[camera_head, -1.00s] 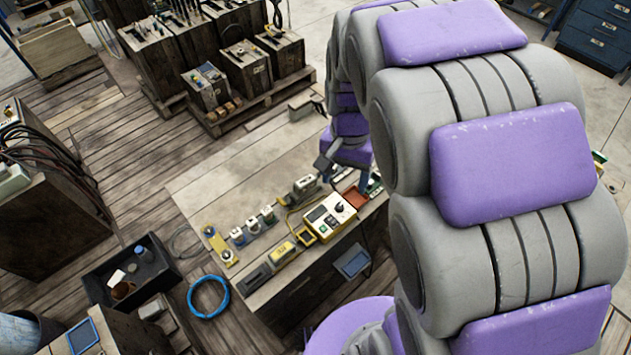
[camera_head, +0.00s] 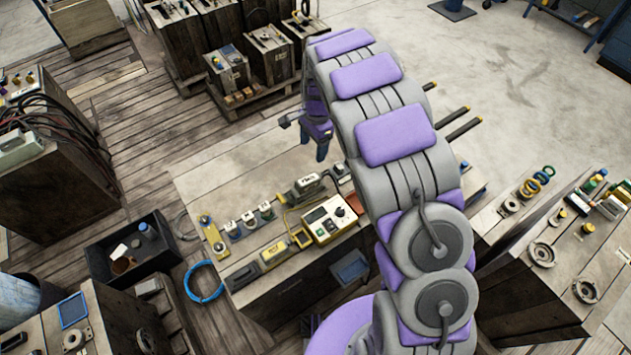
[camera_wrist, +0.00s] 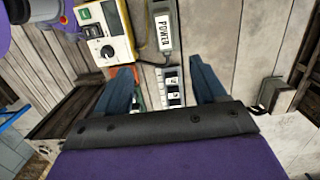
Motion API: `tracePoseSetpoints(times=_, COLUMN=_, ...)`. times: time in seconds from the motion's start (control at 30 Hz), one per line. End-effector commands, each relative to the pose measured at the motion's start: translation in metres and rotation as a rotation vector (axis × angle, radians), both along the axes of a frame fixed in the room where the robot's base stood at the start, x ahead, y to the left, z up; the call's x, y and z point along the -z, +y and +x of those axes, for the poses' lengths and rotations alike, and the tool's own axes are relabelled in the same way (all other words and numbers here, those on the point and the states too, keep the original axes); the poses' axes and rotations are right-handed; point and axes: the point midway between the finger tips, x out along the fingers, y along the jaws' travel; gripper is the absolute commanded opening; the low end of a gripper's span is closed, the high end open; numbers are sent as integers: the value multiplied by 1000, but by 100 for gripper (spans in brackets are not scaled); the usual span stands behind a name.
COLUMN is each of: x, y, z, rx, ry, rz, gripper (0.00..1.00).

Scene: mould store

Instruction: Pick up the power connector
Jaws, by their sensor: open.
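The power connector (camera_wrist: 163,32) is a grey block with a white "POWER" label and a cable at one end. In the wrist view it lies on the bench at top centre, beyond my fingertips. In the head view the grey connector (camera_head: 308,186) lies behind the yellow-and-white meter. My gripper (camera_wrist: 160,66) is open and empty, its two dark blue fingers spread apart. A pale switch or terminal strip (camera_wrist: 171,88) shows between the fingers, below them on the bench. In the head view my gripper (camera_head: 313,142) hangs above the bench's far side, apart from the connector.
The yellow-and-white meter (camera_wrist: 106,30) stands close left of the connector in the wrist view. Several small connectors (camera_head: 250,221) line the bench's left part. A black bin (camera_head: 98,262) and blue cable coil (camera_head: 203,281) are left of the bench. The bench's back left is bare.

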Motion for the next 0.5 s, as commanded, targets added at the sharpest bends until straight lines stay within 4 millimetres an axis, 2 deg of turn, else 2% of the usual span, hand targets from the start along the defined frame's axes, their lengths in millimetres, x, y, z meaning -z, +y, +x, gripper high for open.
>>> tracePoseSetpoints(times=0.07, x=8, y=5, z=4, rx=10, ry=1, rz=6, gripper=70)
tracePoseSetpoints(times=0.27, x=20, y=2, z=5, rx=21, ry=3, rz=15, gripper=70)
tracePoseSetpoints(times=0.5, x=59, y=4, z=2, rx=21, ry=7, rz=16, gripper=70)
